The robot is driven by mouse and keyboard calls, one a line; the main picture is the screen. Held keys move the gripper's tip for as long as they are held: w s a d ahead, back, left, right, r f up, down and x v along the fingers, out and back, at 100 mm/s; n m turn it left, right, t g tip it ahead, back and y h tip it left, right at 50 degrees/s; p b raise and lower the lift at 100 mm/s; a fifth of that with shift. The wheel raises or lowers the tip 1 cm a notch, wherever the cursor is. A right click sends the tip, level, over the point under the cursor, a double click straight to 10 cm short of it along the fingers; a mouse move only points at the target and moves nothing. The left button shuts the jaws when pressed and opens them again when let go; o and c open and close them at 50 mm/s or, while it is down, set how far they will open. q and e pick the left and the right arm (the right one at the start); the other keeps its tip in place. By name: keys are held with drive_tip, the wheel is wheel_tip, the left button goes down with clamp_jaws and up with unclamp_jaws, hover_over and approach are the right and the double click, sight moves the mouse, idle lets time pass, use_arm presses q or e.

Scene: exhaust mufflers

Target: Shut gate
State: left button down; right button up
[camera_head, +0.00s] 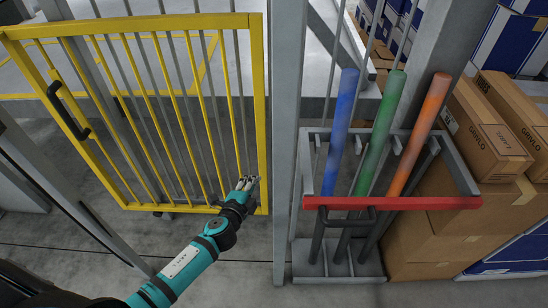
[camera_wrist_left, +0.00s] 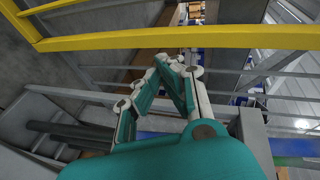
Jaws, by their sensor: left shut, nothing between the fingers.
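The yellow gate (camera_head: 258,100) fills the upper left of the head view, with thin vertical bars. Its black handle (camera_head: 62,112) is on its left side. The gate's right upright stands beside a grey post (camera_head: 290,140). My left gripper (camera_head: 250,181) is shut and empty at the gate's lower right, close to that upright. I cannot tell whether it touches. In the left wrist view the gripper's fingertips (camera_wrist_left: 172,62) come together just below a yellow gate bar (camera_wrist_left: 200,38). My right gripper is out of view.
Right of the post, a grey rack with a red front bar (camera_head: 400,203) holds blue (camera_head: 340,130), green (camera_head: 380,130) and orange (camera_head: 421,130) tubes. Cardboard boxes (camera_head: 440,240) stack at the right. Bare concrete floor (camera_head: 60,240) lies below the gate.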

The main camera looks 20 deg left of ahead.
sight(155, 134)
use_arm(q)
wheel_tip(155, 134, up, 8)
drive_tip(key=w+d+m+t+h+b, duration=0.1)
drive_tip(key=w+d+m+t+b, duration=0.1)
drive_tip(key=w+m+t+b, duration=0.1)
drive_tip(key=w, duration=0.9)
drive_tip(key=shift+w+d+b, duration=0.15)
drive_tip(key=shift+d+b, duration=0.15)
drive_tip(key=shift+b, duration=0.15)
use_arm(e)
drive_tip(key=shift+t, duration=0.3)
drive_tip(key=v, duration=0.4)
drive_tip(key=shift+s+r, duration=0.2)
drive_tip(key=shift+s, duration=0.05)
use_arm(q)
drive_tip(key=shift+r, duration=0.1)
